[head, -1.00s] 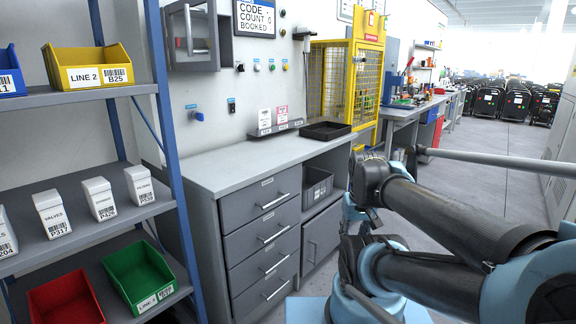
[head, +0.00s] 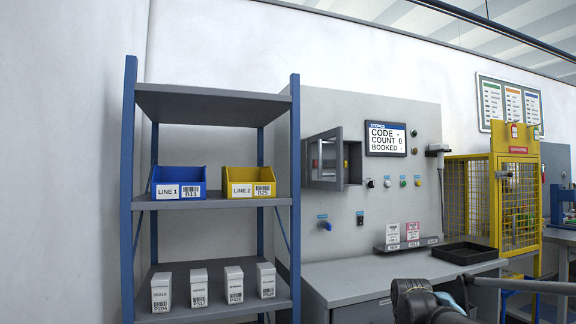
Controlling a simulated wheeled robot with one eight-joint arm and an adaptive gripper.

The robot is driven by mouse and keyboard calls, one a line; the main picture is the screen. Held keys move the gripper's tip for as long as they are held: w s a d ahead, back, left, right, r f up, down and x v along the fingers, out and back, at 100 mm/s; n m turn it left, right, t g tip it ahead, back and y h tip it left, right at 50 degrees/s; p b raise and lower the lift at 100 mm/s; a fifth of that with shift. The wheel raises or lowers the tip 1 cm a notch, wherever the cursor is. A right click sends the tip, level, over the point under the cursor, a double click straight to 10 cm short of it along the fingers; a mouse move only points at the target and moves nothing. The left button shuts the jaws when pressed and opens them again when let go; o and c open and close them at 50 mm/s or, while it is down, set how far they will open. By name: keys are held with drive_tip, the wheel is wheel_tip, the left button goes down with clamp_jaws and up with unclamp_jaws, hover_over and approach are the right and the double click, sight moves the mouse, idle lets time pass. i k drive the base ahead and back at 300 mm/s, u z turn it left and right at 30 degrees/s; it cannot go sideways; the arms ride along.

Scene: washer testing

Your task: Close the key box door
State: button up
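The key box (head: 353,163) is a small grey cabinet on the grey wall panel, left of the display screen, in the head view. Its framed door (head: 325,159) has a window and stands open, swung out from the box. Red and yellow bits show at the door's window and the box opening. I cannot tell exactly how wide the door's angle is. Dark parts of my arm show at the bottom right, low and well apart from the box. My gripper's fingers are not in view.
A blue and grey shelf rack (head: 213,200) with bins and white boxes stands left of the key box. Below is a grey counter (head: 370,277) with a black tray (head: 465,253). A yellow mesh cage (head: 480,200) stands to the right. Knobs and switches sit under the box.

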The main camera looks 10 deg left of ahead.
sight(337, 132)
drive_tip(key=u, duration=0.5)
drive_tip(key=k, duration=1.65)
drive_tip(key=u, duration=0.45)
drive_tip(key=i, duration=1.3)
drive_tip(key=z, duration=0.65)
